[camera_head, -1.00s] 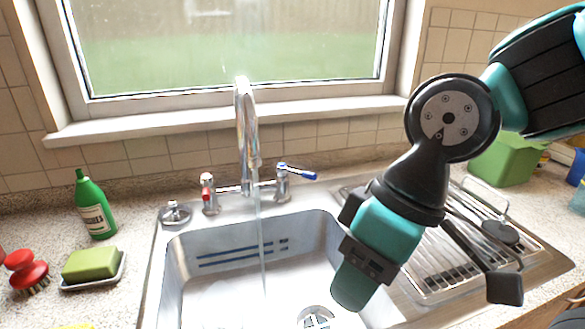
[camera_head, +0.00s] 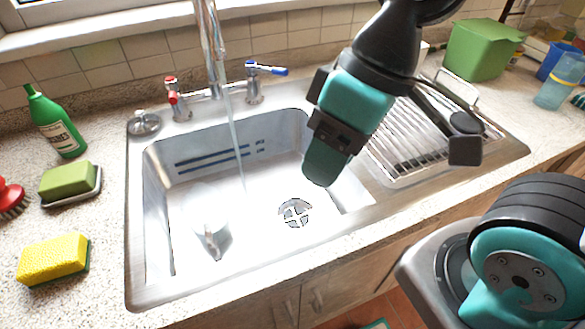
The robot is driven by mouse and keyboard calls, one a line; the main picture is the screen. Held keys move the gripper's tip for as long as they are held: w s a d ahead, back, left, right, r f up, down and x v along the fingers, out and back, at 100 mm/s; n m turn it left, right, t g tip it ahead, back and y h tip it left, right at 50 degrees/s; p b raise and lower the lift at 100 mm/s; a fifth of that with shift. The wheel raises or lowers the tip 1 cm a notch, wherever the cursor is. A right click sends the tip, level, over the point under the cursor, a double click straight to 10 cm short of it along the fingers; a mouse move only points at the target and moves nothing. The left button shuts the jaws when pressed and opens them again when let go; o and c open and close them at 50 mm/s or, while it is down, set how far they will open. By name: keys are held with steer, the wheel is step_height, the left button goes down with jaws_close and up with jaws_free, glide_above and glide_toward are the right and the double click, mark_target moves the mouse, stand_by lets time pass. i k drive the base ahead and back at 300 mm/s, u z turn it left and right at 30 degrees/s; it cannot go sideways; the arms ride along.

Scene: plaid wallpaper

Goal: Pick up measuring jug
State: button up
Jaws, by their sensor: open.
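A clear, pale vessel with a handle-like part (camera_head: 208,235) stands on the sink floor, left of the drain; it looks like the measuring jug, but glare and its clear wall blur its outline. My gripper (camera_head: 322,172) is teal and black, points down and is above the right part of the sink. It is apart from the vessel, up and to its right. It is open, with nothing seen in it, though its fingers are hard to tell apart from this side.
The tap (camera_head: 213,50) runs water into the sink (camera_head: 137,262). A green bottle (camera_head: 58,125), a soap dish with green soap (camera_head: 70,180) and a yellow sponge (camera_head: 52,260) lie left. A green tub (camera_head: 478,50) and a bluish clear container (camera_head: 560,85) stand right.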

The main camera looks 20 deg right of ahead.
mark_target(204, 210)
steer(key=u, duration=1.75)
steer(key=k, duration=0.9)
steer(key=z, duration=1.1)
steer(key=i, duration=0.5)
